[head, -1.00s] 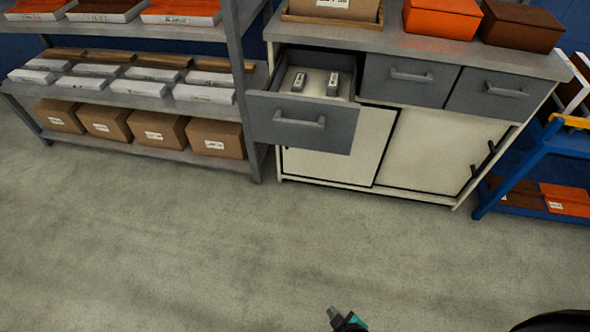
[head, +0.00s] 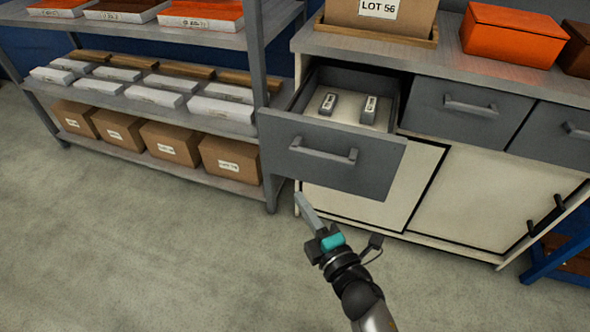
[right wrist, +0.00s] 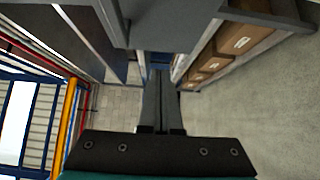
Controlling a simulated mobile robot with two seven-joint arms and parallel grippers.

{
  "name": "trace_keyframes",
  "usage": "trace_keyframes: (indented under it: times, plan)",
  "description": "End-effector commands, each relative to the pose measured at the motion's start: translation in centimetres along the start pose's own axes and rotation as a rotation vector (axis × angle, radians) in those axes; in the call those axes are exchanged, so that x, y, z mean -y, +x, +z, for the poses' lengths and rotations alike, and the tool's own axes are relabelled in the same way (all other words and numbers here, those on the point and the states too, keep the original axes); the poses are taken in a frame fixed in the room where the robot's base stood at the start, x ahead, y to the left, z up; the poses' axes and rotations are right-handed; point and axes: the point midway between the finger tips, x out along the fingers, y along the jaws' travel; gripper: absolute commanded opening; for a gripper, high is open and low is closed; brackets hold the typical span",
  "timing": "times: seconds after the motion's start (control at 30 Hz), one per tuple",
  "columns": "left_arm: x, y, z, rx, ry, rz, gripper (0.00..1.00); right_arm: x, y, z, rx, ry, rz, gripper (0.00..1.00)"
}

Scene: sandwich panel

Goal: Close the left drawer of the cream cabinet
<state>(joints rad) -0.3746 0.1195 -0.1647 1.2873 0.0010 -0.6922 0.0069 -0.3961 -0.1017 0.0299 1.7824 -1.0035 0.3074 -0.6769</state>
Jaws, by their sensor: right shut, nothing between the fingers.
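The cream cabinet (head: 468,195) stands at the right of the head view with grey drawer fronts. Its left drawer (head: 330,155) is pulled open, and two small grey items (head: 350,104) lie inside. The drawer's bar handle (head: 323,153) faces me. My right gripper (head: 303,203) is shut and empty, in front of the cabinet and below the open drawer front in the picture, apparently apart from it. The right wrist view shows the closed fingers (right wrist: 161,100) pointing ahead, with a grey panel, probably the drawer front (right wrist: 165,28), above them. My left gripper is not in view.
A grey shelf rack (head: 190,110) with cardboard boxes (head: 170,142) and white packs stands left of the cabinet. A box in a tray (head: 375,32) and an orange box (head: 513,38) sit on the cabinet top. A blue rack (head: 560,255) is at right. The floor (head: 150,260) is clear.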

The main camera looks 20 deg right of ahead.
Motion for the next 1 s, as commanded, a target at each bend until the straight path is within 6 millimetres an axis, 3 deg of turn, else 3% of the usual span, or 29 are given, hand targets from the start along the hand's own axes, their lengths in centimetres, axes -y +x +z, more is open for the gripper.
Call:
trace_keyframes:
  times: [0.4, 0.5, 0.7, 1.0]
  plan:
    - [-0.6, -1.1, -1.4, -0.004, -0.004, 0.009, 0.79, 0.1, 7.2, 0.0, -0.001, 0.001, 0.001, 0.00]
    - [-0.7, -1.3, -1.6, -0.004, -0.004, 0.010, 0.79, 0.1, 8.2, 1.3, 0.000, -0.002, -0.001, 0.00]
    - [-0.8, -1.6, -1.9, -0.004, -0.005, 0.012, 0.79, 0.1, 9.5, 2.6, 0.000, 0.001, -0.002, 0.00]
    - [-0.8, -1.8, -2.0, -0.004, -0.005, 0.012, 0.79, 0.1, 9.8, 2.9, 0.001, 0.003, -0.002, 0.00]
